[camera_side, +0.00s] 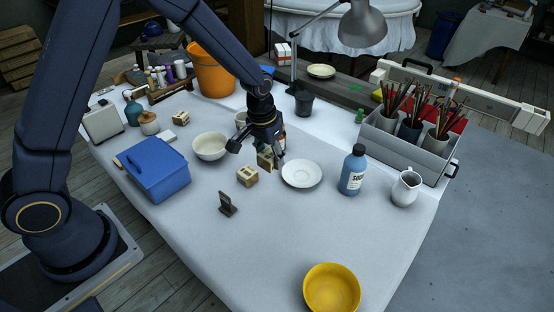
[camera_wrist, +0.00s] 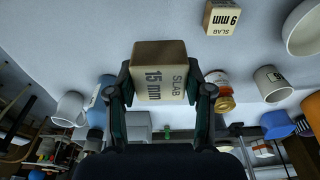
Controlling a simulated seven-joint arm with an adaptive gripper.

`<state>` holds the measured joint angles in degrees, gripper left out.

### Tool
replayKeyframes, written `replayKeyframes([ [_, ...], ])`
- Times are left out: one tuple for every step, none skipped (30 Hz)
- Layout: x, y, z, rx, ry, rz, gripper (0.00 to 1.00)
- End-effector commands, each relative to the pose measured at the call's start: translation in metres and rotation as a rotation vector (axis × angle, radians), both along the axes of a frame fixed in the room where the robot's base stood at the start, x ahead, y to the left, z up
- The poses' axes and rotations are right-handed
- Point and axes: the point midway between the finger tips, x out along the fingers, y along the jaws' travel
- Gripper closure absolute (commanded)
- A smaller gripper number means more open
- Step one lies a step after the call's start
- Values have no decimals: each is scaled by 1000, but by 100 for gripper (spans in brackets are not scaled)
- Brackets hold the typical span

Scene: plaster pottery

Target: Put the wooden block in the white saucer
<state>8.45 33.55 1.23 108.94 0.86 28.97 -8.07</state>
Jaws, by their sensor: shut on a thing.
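My gripper (camera_side: 260,154) is shut on a wooden block (camera_side: 264,161) marked "SLAB 15 mm". In the wrist view the block (camera_wrist: 159,75) sits squarely between the two fingers of my gripper (camera_wrist: 161,90). The side view does not clearly show whether the block is clear of the table. The white saucer (camera_side: 302,174) lies on the table just right of my gripper and looks empty. I cannot make out the saucer in the wrist view. A second wooden block (camera_side: 247,176), left of the saucer, stands on the table. A block marked "SLAB 9 mm" (camera_wrist: 222,18) shows in the wrist view.
A white bowl (camera_side: 210,146) is left of my gripper. A blue soap bottle (camera_side: 353,170) and white pitcher (camera_side: 406,188) stand right of the saucer. The front middle table is mostly clear.

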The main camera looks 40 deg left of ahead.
Motion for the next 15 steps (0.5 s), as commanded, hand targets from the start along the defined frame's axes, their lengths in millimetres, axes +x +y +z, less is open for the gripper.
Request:
replayKeyframes([
  [9, 0, -5, 0, 2, 3, 84],
  [16, 0, -8, 0, 1, 3, 84],
  [26, -1, -13, 0, 0, 3, 84],
  [34, -2, -17, 0, 1, 3, 84],
  [42, -3, -21, 0, 2, 3, 84],
  [53, -5, -26, 0, 0, 3, 84],
  [61, -5, -30, 0, 1, 2, 84],
  [69, -6, -33, 0, 1, 2, 84],
  [79, -7, -38, 0, 1, 2, 84],
  [86, -8, -42, 0, 2, 2, 84],
  [91, -8, -50, 0, 4, 2, 84],
  [97, -9, -59, 0, 4, 2, 84],
  [102, -10, -65, 0, 4, 2, 84],
  [107, -10, -69, 0, 3, 2, 84],
  [112, -11, -76, 0, 3, 2, 84],
])
